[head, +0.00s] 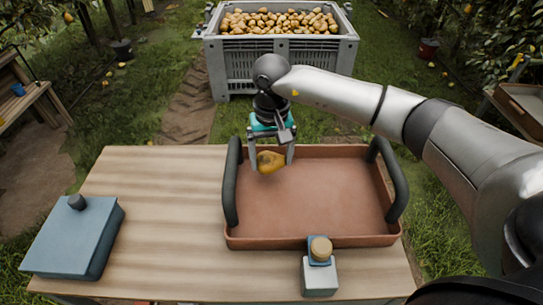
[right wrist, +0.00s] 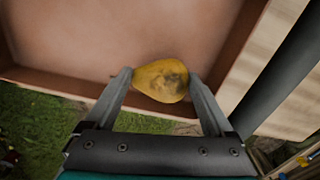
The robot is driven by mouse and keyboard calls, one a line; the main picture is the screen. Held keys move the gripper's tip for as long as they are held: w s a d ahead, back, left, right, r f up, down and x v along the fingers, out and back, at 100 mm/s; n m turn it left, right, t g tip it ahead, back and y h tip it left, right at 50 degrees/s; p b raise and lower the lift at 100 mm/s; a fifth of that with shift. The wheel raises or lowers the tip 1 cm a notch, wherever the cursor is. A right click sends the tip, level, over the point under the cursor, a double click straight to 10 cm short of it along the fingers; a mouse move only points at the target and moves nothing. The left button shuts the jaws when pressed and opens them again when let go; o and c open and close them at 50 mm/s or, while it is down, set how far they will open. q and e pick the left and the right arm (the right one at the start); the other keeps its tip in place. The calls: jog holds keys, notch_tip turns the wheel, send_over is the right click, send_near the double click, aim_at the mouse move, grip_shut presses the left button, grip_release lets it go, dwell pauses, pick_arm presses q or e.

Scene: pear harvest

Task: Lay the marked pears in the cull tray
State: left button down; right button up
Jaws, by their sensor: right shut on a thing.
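A yellow pear with a dark blotch (head: 270,161) is held between the fingers of my right gripper (head: 271,155), over the far left part of the tray. In the right wrist view the same pear (right wrist: 161,81) sits between the two fingertips, its dark mark facing the camera. The reddish-brown tray (head: 320,190) has a dark handle at each side and lies on the wooden table. No other pear shows in it. I cannot tell whether the held pear touches the tray floor. My left gripper is not in view.
A blue box with a dark knob (head: 76,238) stands at the table's left. A small white-and-blue block with a round wooden top (head: 319,268) stands at the tray's near edge. A grey crate full of pears (head: 282,62) stands beyond the table. The table between box and tray is clear.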

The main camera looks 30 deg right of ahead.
aim_at(271, 167)
jog(key=shift+f+b, duration=1.45)
jog(key=shift+f, duration=0.2)
dwell(0.6)
jog(key=o, duration=1.2)
